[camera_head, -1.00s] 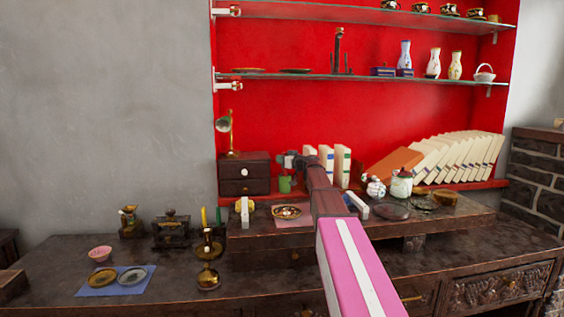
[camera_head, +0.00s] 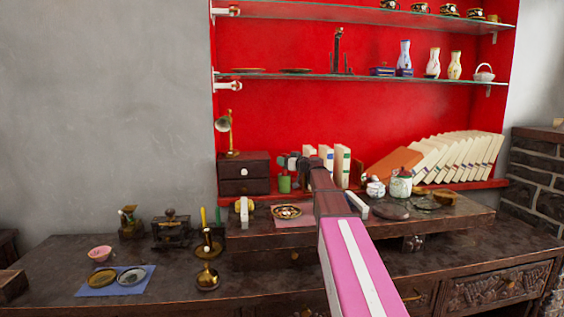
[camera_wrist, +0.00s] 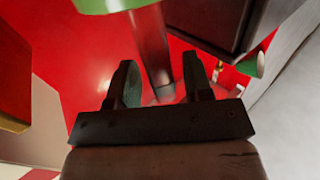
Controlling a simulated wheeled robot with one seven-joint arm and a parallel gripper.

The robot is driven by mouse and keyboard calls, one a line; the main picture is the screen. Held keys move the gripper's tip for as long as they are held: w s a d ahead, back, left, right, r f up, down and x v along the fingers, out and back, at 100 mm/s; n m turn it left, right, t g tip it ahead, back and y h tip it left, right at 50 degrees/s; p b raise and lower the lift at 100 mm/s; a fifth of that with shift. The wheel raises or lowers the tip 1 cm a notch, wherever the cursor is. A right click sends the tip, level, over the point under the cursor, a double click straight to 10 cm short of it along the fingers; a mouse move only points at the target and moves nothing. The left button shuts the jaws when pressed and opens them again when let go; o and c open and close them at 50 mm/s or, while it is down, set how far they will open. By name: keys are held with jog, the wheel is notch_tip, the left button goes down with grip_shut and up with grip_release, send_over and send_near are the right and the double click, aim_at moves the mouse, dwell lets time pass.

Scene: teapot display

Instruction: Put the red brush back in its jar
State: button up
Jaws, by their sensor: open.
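A small green jar (camera_head: 284,184) stands on the desk's raised back, just right of the small drawer chest. Its green edge shows at the top of the wrist view (camera_wrist: 108,4). A dark, glossy round shaft (camera_wrist: 153,45) with reddish reflections runs from beside that green edge toward my gripper. It looks like a brush handle; I cannot tell whether it is the red brush or whether it stands in the jar. My gripper (camera_wrist: 158,66) is open, its fingers apart on either side of the shaft's line. In the head view, my gripper (camera_head: 289,161) is small, just above the jar.
The dark drawer chest (camera_head: 243,174) with a brass horn (camera_head: 222,124) on top stands close left of the jar. Upright books (camera_head: 342,166) stand to the right. A gold-rimmed dish (camera_head: 286,211) and a white-lidded jar (camera_head: 400,185) sit in front and right.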

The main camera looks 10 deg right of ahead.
jog(key=v, duration=1)
jog(key=shift+a, duration=0.1)
dwell(0.8)
